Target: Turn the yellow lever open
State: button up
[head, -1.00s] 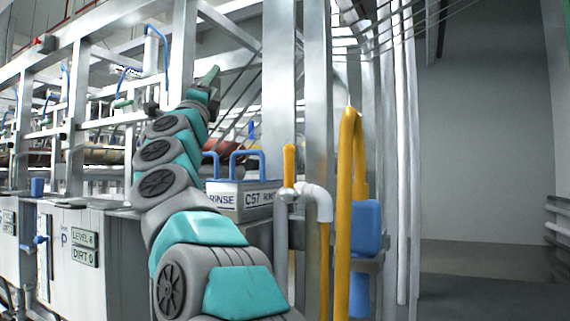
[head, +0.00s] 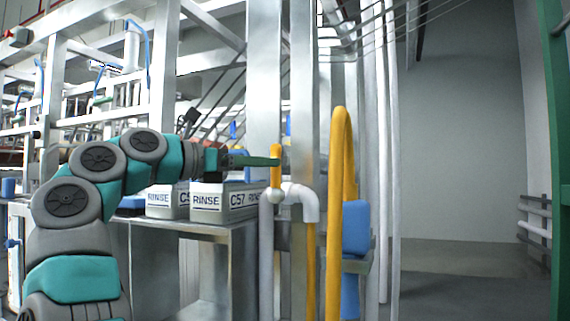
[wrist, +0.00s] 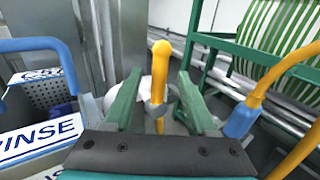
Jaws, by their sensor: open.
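The yellow lever (head: 276,165) stands upright on a valve at the top of the white pipe (head: 306,198). My gripper (head: 262,161) reaches it from the left at about mid-lever height. In the wrist view the lever (wrist: 160,72) rises between the two green fingers of my gripper (wrist: 157,92). The fingers are open, with a gap visible on each side of the lever. The white pipe below is mostly hidden by the left finger in the wrist view.
Two RINSE containers (head: 224,202) with blue handles stand on a metal bench just left of the lever. A thick yellow hose (head: 336,220) and a blue part (head: 356,228) are to its right. Metal posts (head: 303,90) rise behind. Floor at the far right is clear.

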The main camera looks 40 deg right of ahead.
jog(key=d, duration=0.7)
jog(key=shift+s, duration=0.25)
grip_shut()
dwell(1.1)
